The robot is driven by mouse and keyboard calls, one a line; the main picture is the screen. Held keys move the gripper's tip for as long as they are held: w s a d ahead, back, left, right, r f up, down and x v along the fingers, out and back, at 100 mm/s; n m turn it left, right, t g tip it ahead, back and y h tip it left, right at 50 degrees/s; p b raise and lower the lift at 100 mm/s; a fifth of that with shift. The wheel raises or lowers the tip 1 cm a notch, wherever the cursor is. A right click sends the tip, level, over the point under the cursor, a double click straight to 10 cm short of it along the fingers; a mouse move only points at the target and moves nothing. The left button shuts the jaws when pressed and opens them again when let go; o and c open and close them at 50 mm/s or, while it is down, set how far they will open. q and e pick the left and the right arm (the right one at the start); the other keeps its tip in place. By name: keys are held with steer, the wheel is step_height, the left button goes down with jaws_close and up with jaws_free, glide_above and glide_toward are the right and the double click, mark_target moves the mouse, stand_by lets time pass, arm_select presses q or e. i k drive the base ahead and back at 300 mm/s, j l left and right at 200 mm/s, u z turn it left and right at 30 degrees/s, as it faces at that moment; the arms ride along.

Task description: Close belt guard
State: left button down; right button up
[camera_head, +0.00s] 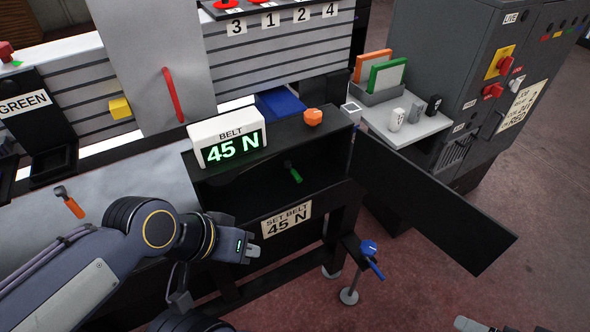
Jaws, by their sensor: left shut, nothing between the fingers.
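The belt guard (430,206) looks to be the long dark panel standing open, reaching out to the right from the right end of the belt housing (325,138). The housing's front is open, and a green-handled part (293,173) shows inside its dark cavity. My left gripper (254,251) is shut and empty in front of the housing, just below the "SET BELT 45 N" label (287,219), well to the left of the guard and apart from it. A light tip at the bottom edge, seemingly my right gripper (472,324), is mostly cut off.
A display reading "BELT 45 N" (228,141) and an orange knob (313,117) sit on top of the housing. A blue-handled post (369,249) stands below the guard. A grey cabinet (465,75) and a small shelf (408,125) stand behind the guard.

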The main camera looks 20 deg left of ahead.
mark_target(470, 236)
steer(key=l+u, duration=0.35)
steer(key=i+l+u, duration=0.15)
steer(key=l+u, duration=0.25)
steer(key=l, duration=0.2)
steer(key=i+l+u, duration=0.1)
steer(key=l+u, duration=0.35)
steer(key=l, duration=0.15)
steer(key=l+u, duration=0.4)
steer(key=l, duration=0.2)
steer(key=k+l+u, duration=0.15)
steer(key=l+u, duration=0.25)
steer(key=l, duration=0.2)
steer(key=i+l+u, duration=0.1)
steer(key=l+u, duration=0.65)
steer(key=k+l+z, duration=0.35)
steer(key=k, duration=0.1)
